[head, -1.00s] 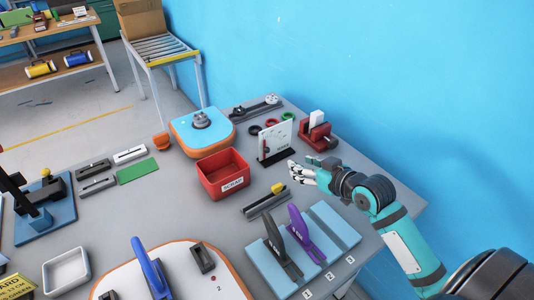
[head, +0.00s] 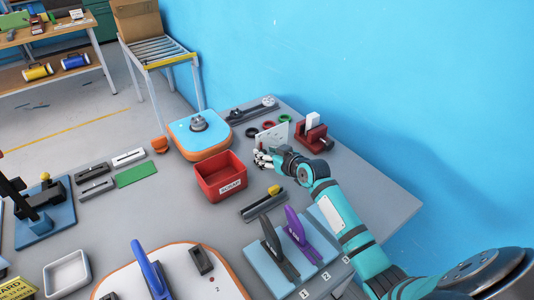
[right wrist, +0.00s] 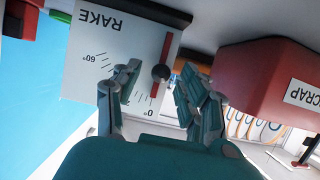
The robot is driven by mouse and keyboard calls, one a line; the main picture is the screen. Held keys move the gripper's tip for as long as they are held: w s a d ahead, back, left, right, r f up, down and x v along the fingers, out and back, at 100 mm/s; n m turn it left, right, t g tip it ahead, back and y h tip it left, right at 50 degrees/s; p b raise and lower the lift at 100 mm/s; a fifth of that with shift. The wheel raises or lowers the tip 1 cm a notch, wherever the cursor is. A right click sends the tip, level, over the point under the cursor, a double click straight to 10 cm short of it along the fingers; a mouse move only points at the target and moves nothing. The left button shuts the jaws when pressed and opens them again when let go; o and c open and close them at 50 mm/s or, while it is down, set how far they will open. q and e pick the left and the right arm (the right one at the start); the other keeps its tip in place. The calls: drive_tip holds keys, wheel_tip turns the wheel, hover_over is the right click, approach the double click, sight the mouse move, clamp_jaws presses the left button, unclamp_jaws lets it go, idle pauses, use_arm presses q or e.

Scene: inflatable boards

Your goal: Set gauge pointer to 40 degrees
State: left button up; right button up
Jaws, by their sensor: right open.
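The gauge is an upright white plate (head: 272,136) beyond my right gripper in the head view. In the right wrist view the plate (right wrist: 88,65) appears upside down, marked RAKE, with a scale from 0° to 60°. Its red pointer (right wrist: 167,48) carries a dark round knob (right wrist: 160,73); its lower end in that view is near the 0° label. My right gripper (head: 263,158) is open in front of the plate. In the wrist view its fingers (right wrist: 168,90) appear on either side of the pointer; contact cannot be told. My left gripper is not in view.
A red SCRAP bin (head: 221,180) stands close to the left of my right gripper. A blue rack (head: 265,262) with dark and purple tools is nearer. The table's right part is clear.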

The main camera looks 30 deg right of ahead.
clamp_jaws()
idle(0.3)
drive_tip(key=shift+d+f, duration=0.1)
idle(0.4)
drive_tip(key=shift+w+d+f+m+y+b, duration=0.2)
drive_tip(key=shift+d+m+y+b, duration=0.4)
drive_tip(key=shift+m+b, duration=0.45)
drive_tip(key=m+y+b, duration=0.1)
drive_tip(key=b, duration=0.1)
drive_tip(key=d+m+b, duration=0.1)
drive_tip(key=b, duration=0.1)
drive_tip(key=shift+d+f+y, duration=0.2)
drive_tip(key=shift+f+y, duration=0.15)
drive_tip(key=shift+y, duration=0.05)
drive_tip(key=shift+w+d+m+y+b, duration=0.1)
drive_tip(key=shift+d+m+y+b, duration=0.2)
drive_tip(key=shift+m+y+b, duration=0.55)
drive_tip(key=shift+h, duration=0.35)
